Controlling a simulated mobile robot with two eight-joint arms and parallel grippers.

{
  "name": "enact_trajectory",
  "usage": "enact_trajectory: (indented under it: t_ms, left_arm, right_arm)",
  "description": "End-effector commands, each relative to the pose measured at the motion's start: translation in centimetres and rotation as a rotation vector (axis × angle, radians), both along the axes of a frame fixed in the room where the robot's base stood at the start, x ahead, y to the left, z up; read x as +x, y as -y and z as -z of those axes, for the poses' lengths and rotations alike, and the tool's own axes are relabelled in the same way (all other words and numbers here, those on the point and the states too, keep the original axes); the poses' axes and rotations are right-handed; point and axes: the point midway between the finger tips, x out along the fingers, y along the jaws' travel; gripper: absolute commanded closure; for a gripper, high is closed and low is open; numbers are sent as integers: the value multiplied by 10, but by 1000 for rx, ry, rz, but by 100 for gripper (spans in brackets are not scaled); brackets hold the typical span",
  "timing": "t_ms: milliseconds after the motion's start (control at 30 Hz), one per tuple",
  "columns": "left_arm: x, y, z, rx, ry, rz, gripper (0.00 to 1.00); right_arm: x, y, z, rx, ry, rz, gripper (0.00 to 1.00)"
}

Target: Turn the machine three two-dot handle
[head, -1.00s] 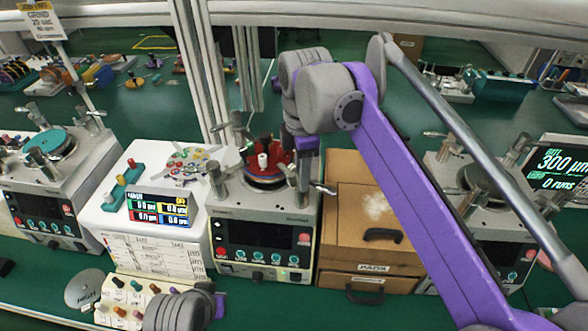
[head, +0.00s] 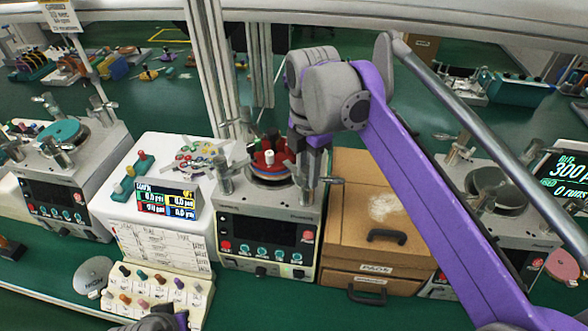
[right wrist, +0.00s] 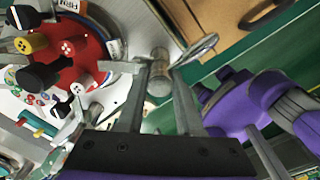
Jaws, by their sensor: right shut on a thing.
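The middle machine (head: 268,232) has a red disc (head: 278,150) with coloured knobs on top and a metal clamp post on each side. My right gripper (head: 312,168) reaches down at the right-hand post, whose lever handle (head: 332,181) sticks out to the right. In the right wrist view, my right gripper (right wrist: 160,80) is shut on this clamp handle, its fingers on either side of the round metal post (right wrist: 159,72). The lever (right wrist: 196,48) points up and right there. I cannot make out a two-dot mark on it.
A cardboard drawer box (head: 375,215) stands close to the right of the middle machine. A white stand with a display (head: 165,205) is on its left. Other machines stand at the left (head: 68,185) and right (head: 490,200). A knob tray (head: 160,288) lies in front.

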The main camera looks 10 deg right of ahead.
Motion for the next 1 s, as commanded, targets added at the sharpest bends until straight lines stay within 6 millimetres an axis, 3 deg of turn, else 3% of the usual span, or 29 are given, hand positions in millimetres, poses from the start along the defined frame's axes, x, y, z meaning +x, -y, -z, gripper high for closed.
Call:
enact_trajectory:
  t_ms: [467, 500, 533, 833, 1000]
  left_arm:
    - [0, 0, 0, 0, 0, 0, 100]
    - [0, 0, 0, 0, 0, 0, 100]
    - [0, 0, 0, 0, 0, 0, 100]
    - [0, 0, -1, 0, 0, 0, 100]
    - [2, 0, -4, 0, 3, 0, 100]
  right_arm:
    - [0, 4, -1, -3, 3, -2, 100]
    - [0, 4, -1, -3, 2, -2, 58]
    - [0, 4, -1, -3, 2, -2, 52]
    - [0, 4, -3, -1, 2, -1, 52]
    - [0, 4, -25, -1, 3, -1, 52]
